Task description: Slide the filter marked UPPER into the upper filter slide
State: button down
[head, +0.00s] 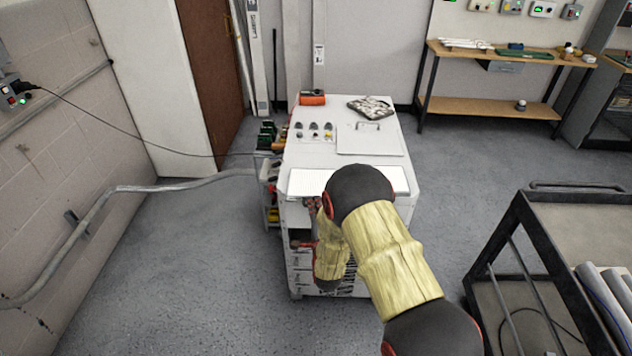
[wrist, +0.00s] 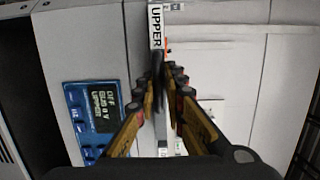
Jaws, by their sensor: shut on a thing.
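In the wrist view my gripper (wrist: 160,80) is shut on a thin upright filter (wrist: 156,28), seen nearly edge-on. The black word UPPER stands on its white label at the top. The filter's far end is close to a pale cabinet face, and I cannot tell whether it touches. In the head view my arm reaches down to the front of the white cabinet (head: 345,135). The arm hides most of the gripper and the filter there. I cannot make out the upper filter slide in either view.
An orange device (head: 312,98) and a patterned cloth-like item (head: 371,108) lie on the cabinet top. A dark cart (head: 578,197) stands at the right. Floor at the left is clear.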

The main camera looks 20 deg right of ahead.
jog(key=shift+s+f, duration=0.4)
jog(key=shift+f, duration=0.05)
jog(key=c, duration=2.3)
grip_release()
jog(key=o, duration=0.5)
jog(key=shift+w+r, duration=0.2)
jog(key=shift+r, duration=0.1)
jog(key=shift+o, duration=0.2)
jog(key=s+a, duration=0.2)
jog(key=s, duration=0.4)
jog(key=shift+s+a+b, duration=0.15)
jog(key=shift+s+b, duration=0.15)
jog(key=shift+b, duration=0.05)
jog(key=shift+c, duration=0.2)
